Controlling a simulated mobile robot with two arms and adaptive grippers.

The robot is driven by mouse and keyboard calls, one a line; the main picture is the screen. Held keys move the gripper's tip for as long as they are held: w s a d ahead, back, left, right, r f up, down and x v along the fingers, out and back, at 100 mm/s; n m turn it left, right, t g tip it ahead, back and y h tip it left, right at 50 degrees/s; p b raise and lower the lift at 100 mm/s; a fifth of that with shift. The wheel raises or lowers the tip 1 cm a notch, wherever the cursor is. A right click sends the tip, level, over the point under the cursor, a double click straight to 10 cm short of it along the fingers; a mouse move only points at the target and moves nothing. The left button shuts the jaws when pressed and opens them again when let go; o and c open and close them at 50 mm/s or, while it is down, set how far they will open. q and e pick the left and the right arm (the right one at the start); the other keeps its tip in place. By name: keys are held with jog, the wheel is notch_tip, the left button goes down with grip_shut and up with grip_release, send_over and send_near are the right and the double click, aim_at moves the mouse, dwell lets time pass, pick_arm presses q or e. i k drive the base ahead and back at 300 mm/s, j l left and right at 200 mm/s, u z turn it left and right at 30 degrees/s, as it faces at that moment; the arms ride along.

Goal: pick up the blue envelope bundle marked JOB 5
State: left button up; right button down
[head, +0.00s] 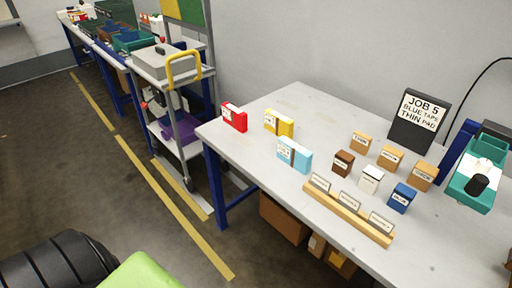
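A light blue bundle (294,155) with a white label stands upright on the grey table, left of the small blocks. Its label is too small to read, so I cannot tell whether it says JOB 5. A red bundle (234,117) stands at the table's left end, and a yellow bundle (279,123) stands behind the light blue one. Neither of my grippers is in view.
Small tan, brown, white and blue (401,198) blocks stand right of the bundles. A wooden rack (348,214) with label cards lies along the front edge. A teal device (482,167) is at the right. A grey cart (172,66) stands left; table space around the red bundle is clear.

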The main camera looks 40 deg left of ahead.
aim_at(299, 158)
jog(key=u, duration=0.75)
